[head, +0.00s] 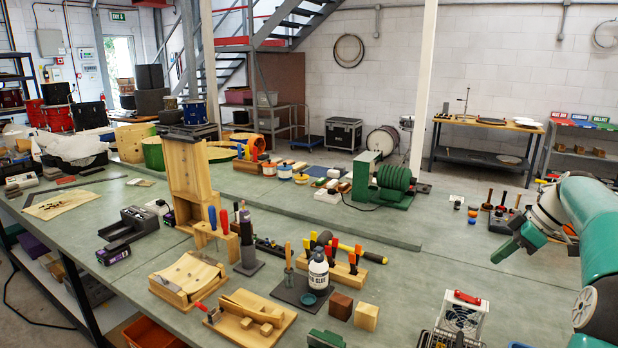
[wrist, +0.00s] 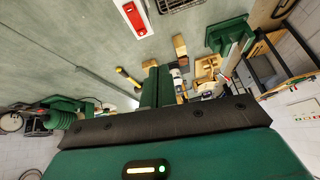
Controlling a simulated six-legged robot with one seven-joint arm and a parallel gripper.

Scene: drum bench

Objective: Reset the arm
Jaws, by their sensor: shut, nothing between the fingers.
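My arm comes in from the right edge of the head view, and my gripper (head: 506,249) hangs above the right part of the green-grey bench (head: 420,265). In the wrist view the two green fingers of my gripper (wrist: 157,85) lie side by side, shut with nothing between them. The fingertips touch nothing that I can see.
A white glue bottle (head: 318,269), a wooden tool rack (head: 335,262) and two wood blocks (head: 366,316) stand front centre. A green ribbed machine (head: 394,180) stands farther back. Bare bench lies below my gripper.

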